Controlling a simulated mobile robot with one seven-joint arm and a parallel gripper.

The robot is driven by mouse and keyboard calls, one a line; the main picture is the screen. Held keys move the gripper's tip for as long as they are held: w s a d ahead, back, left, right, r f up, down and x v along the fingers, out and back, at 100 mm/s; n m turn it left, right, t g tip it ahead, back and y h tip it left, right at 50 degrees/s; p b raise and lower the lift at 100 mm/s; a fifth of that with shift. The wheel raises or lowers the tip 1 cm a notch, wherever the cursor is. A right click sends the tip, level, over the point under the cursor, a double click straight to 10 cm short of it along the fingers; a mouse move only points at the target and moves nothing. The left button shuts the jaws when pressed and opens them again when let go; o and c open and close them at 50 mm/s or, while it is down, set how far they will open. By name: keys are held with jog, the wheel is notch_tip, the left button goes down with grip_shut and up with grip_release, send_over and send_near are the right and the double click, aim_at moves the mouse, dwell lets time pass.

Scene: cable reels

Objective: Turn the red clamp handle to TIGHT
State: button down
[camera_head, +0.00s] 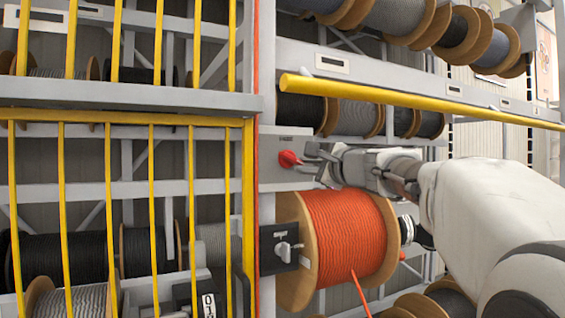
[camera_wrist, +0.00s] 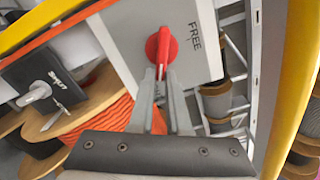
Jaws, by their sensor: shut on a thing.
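The red clamp handle (camera_head: 289,158) sits on a grey panel beside the upright frame in the head view. It also shows in the wrist view (camera_wrist: 158,45) as a round red hub with a narrow lever pointing down between my fingers. My gripper (camera_head: 312,158) reaches it from the right. In the wrist view my gripper (camera_wrist: 161,76) is shut on the lever of the handle. The word FREE (camera_wrist: 195,37) is printed on the panel to the right of the hub in the wrist view. I cannot see a TIGHT mark.
An orange cable reel (camera_head: 345,235) stands just below my gripper. A dark box (camera_head: 284,250) with a pale handle is at its left, marked SHUT in the wrist view. A yellow rail (camera_head: 420,103) runs above my arm. Yellow bars (camera_head: 110,200) fence the left shelves.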

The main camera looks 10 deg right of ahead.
jog(key=shift+f+m, duration=0.1)
jog(key=shift+m, duration=0.4)
jog(key=c, duration=0.9)
grip_release()
jog(key=shift+a, duration=0.1)
jog(key=shift+s, duration=0.1)
